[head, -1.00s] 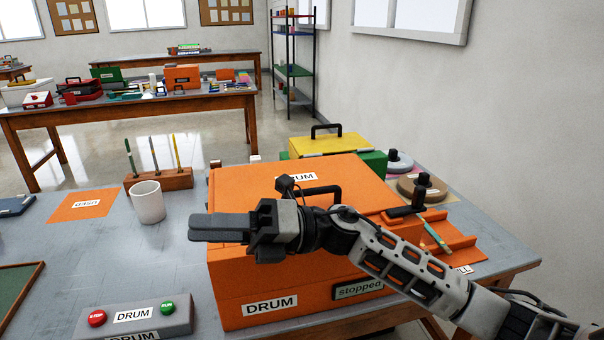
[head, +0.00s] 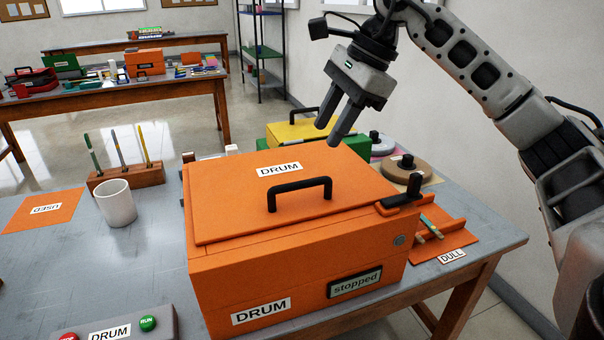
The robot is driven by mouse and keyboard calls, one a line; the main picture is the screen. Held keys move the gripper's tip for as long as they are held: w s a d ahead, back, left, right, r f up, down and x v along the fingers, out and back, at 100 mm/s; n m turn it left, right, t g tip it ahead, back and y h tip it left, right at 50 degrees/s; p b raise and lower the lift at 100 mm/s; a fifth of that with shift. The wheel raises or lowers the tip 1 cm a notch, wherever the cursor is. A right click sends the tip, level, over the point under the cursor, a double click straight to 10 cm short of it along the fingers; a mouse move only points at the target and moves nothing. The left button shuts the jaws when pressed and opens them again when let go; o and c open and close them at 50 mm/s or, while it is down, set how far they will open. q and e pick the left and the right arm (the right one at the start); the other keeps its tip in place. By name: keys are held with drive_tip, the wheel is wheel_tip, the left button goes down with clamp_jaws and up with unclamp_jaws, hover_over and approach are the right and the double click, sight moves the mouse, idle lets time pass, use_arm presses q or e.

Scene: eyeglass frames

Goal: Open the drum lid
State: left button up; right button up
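The orange drum box (head: 225,280) stands on the grey table, with a "DRUM" label and a "stopped" display on its front. Its orange lid (head: 230,205) lies closed on top and carries a black bar handle (head: 300,192). A black latch-like lever (head: 403,198) sits at the box's right edge. My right gripper (head: 337,128) hangs in the air above and behind the lid's handle, pointing down. Its two fingers are apart with nothing between them, and it touches nothing. My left gripper is not in view.
A control panel (head: 120,325) with red and green buttons is at the front left. A white cup (head: 116,204), a wooden tool stand (head: 126,177) and an orange "USED" mat (head: 45,208) lie left. An orange "DULL" tray (head: 430,242) is right. Yellow and green boxes (head: 308,130) stand behind.

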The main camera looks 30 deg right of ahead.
sight(298, 182)
drive_tip(key=x, duration=1.1)
drive_tip(key=shift+r, duration=0.1)
clamp_jaws()
